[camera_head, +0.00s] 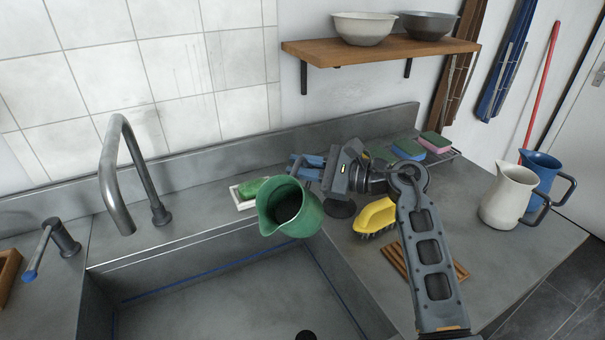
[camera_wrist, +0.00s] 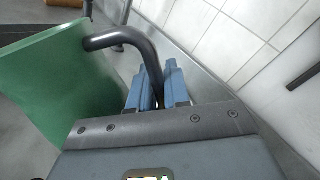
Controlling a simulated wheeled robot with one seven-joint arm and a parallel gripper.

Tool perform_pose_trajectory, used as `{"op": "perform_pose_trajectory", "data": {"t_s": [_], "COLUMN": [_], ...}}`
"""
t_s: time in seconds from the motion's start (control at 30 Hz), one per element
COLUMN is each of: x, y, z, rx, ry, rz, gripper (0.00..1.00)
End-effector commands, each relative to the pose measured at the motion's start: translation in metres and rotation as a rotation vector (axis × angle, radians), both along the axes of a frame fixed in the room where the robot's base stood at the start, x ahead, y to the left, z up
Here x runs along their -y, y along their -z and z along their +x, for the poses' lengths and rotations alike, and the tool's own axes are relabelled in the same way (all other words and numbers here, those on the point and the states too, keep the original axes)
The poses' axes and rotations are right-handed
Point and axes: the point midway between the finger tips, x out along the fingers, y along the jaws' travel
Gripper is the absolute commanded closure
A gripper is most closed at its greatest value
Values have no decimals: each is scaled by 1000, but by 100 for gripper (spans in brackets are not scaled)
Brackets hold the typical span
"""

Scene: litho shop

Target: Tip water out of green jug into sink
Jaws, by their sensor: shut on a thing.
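The green jug (camera_head: 290,212) hangs over the right back corner of the sink (camera_head: 230,300). It is tilted, with its mouth towards the camera and its spout to the left. Its inside looks dark, and I cannot tell whether water is in it. No stream shows at the spout. My gripper (camera_head: 306,166) is behind the jug, to its upper right. In the wrist view the blue fingers (camera_wrist: 158,88) are shut on the dark handle (camera_wrist: 122,36) of the green jug (camera_wrist: 62,85).
A curved tap (camera_head: 115,170) stands behind the sink at the left. A green soap (camera_head: 255,187) in a white dish, a yellow brush (camera_head: 375,216) and a wooden rack (camera_head: 415,258) lie on the counter. A cream jug (camera_head: 507,195) and a blue jug (camera_head: 543,168) stand at the right.

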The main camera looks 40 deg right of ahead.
Motion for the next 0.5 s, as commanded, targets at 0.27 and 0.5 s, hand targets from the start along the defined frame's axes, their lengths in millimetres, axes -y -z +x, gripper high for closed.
{"op": "perform_pose_trajectory", "data": {"t_s": [0.27,0.5], "x": [-18,-35], "y": [-13,-24], "z": [-5,-12], "rx": [110,160], "ry": [1,1], "rz": [-322,-486], "gripper": [100,100]}}
